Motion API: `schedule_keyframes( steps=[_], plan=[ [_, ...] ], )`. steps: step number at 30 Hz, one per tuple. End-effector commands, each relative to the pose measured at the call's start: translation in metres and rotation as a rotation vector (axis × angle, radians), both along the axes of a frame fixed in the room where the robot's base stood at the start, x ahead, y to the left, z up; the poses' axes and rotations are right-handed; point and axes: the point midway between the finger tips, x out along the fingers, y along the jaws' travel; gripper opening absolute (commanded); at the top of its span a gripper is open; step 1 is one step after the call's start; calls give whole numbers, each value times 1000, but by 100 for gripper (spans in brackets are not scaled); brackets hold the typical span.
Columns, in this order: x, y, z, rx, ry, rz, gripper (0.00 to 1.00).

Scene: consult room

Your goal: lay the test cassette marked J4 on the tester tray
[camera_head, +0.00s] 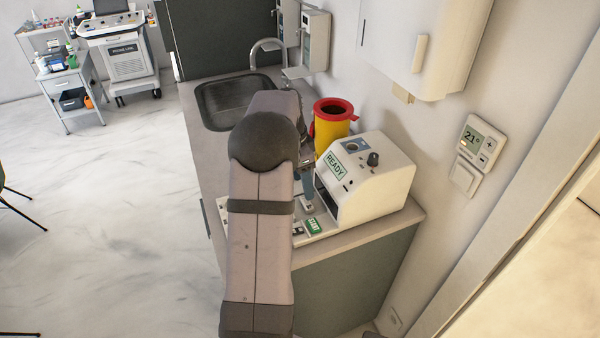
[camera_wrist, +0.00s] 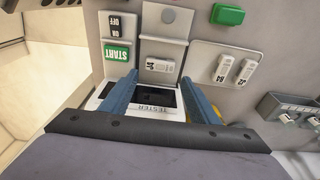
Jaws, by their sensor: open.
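The tester (camera_head: 365,185) stands on the counter with READY on its screen. In the wrist view its front (camera_wrist: 152,109) reads TESTER beside a dark opening. A pale grey plate that looks like the tester tray (camera_wrist: 166,22) lies before the opening. A small white cassette (camera_wrist: 160,66) lies on it; it also shows in the head view (camera_head: 307,204). Two more white cassettes (camera_wrist: 223,68) (camera_wrist: 246,71) lie side by side on a separate plate to the right. I cannot read which is J4. My gripper (camera_wrist: 160,96) is open, its blue fingers apart, nothing visibly between them.
A green START button (camera_wrist: 117,53) and an ON/OFF switch (camera_wrist: 118,27) are left of the tray. A yellow sharps bin (camera_head: 332,130) with a red rim stands behind the tester. A sink (camera_head: 222,102) is farther back. A grey holder (camera_wrist: 290,106) is at the wrist view's right.

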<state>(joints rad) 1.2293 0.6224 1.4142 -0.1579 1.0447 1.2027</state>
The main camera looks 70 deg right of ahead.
Motion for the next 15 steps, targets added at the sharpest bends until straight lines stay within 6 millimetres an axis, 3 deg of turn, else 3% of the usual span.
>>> schedule_keyframes(
  steps=[6,15],
  plan=[
    [4,3,31,-1,-1,1,55],
    [6,6,48,1,-1,1,55]
  ],
)
